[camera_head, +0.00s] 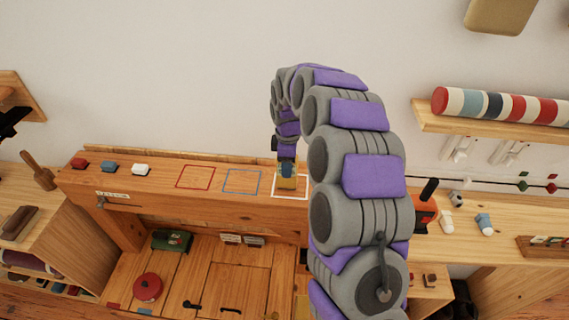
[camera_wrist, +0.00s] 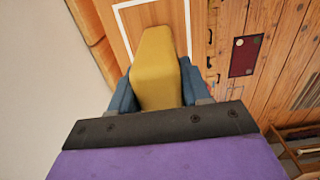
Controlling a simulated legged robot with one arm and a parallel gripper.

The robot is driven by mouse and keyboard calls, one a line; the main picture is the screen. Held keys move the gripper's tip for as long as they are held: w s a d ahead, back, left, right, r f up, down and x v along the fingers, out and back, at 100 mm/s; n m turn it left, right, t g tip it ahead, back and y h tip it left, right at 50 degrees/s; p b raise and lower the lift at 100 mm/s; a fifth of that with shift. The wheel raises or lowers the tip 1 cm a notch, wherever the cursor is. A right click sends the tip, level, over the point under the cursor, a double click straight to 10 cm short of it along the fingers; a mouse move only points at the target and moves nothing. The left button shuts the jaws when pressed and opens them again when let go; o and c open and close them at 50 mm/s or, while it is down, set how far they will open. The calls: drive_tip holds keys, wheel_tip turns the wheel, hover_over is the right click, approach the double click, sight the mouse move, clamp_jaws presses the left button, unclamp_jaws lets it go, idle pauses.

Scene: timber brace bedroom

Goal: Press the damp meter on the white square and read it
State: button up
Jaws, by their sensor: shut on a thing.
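My gripper (camera_head: 287,168) reaches down over the wooden beam and is shut on a yellow block-shaped thing, the damp meter (camera_wrist: 158,66). In the wrist view its blue fingers grip the meter from both sides. The white square (camera_head: 276,196) is an outline on the beam top. In the head view the meter stands over the square. In the wrist view the square's outline (camera_wrist: 120,22) shows behind the meter. I cannot tell whether the meter touches the wood. No reading shows on the faces in view.
Red (camera_head: 195,177) and blue (camera_head: 242,181) square outlines lie left on the beam (camera_head: 150,186). A shelf (camera_head: 480,124) with a striped roll is at upper right. My arm hides part of the right side.

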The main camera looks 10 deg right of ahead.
drive_tip(key=shift+d, duration=1.3)
drive_tip(key=shift+a+f, duration=0.1)
drive_tip(key=shift+a, duration=1.1)
drive_tip(key=shift+d, duration=0.8)
drive_tip(key=shift+a, duration=0.3)
drive_tip(key=shift+r+p, duration=2.1)
drive_tip(key=shift+r, duration=1.45)
drive_tip(key=shift+s, duration=0.1)
